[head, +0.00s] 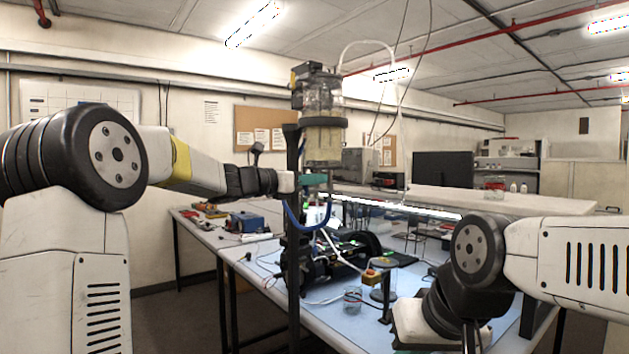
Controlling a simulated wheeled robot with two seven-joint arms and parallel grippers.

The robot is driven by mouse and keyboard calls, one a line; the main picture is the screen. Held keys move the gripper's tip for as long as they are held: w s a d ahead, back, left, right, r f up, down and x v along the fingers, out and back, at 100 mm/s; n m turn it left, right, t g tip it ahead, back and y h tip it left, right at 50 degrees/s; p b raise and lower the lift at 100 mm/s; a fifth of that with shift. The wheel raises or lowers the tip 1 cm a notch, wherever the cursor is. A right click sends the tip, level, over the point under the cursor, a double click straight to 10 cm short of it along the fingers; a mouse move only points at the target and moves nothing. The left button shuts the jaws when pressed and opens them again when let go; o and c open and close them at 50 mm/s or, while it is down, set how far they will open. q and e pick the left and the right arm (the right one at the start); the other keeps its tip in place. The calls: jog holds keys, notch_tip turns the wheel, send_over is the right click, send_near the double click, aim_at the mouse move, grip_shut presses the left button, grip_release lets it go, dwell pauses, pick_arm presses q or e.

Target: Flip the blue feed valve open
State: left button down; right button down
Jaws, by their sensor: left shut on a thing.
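A clear cylinder vessel (322,115) with a dark cap stands on a dark upright post. Just below it is a small blue-green part, which looks like the feed valve (316,179). A blue tube (308,226) hangs from there in a loop. My left gripper (288,182) reaches in from the left at the height of the valve and is shut on it; the contact itself is small and hard to see. My right arm is low at the right, and its gripper (412,326) is near the table's front; its fingers are not clear.
The long table (330,310) holds a black machine (335,262), a glass beaker (352,299) and a yellow box with a red button (371,277). A blue box (247,222) stands farther left. The dark post (294,290) rises beside the table.

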pick_arm(q)
jog(key=c, duration=1.4)
grip_release()
jog(key=shift+c, duration=0.2)
jog(key=v, duration=0.8)
jog(key=shift+f, duration=0.1)
